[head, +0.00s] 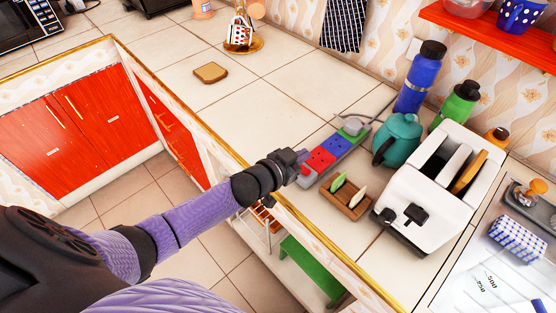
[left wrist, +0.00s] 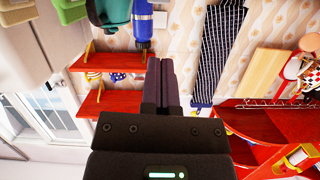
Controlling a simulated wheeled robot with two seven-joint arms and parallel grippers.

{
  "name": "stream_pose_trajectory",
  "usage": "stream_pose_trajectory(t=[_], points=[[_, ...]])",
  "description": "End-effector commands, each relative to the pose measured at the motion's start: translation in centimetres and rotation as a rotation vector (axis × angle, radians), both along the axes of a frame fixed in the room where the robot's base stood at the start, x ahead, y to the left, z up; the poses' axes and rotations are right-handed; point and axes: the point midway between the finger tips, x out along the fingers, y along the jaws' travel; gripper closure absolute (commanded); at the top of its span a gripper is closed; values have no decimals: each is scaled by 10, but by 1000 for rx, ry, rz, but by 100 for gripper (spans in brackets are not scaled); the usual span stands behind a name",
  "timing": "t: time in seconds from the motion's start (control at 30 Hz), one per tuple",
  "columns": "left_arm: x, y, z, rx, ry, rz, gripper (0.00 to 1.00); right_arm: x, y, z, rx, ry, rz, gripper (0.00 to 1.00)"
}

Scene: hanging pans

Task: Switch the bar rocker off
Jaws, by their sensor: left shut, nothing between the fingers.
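The power bar (head: 334,149) lies on the tiled counter, with a red section, a blue section and a grey block at its far end. A cord runs from that end toward the wall. My left gripper (head: 303,155) is at the bar's near, red end, with its fingers together and empty. I cannot tell whether the fingers touch the bar. The rocker is not clearly visible; the gripper covers part of the near end. In the left wrist view the closed fingers (left wrist: 161,82) show, but the bar does not. My right gripper is not in view.
A wooden holder (head: 345,198), a teal teapot (head: 398,140) and a white toaster (head: 441,187) stand right of the bar. Blue (head: 420,78) and green (head: 456,104) bottles stand behind. Bread (head: 210,72) lies farther back. The counter's gold edge (head: 222,146) runs under my left arm.

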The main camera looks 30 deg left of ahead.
Motion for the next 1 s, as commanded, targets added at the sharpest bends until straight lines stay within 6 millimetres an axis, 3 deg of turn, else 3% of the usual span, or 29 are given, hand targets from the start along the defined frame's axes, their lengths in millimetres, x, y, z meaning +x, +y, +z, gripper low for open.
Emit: stream_pose_trajectory(t=[0.2,0.4,1.0], points=[[-52,20,10,2,10,1,100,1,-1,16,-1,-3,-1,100],[-80,31,16,1,8,1,100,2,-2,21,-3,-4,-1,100],[-88,35,15,3,11,5,100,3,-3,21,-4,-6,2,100]])
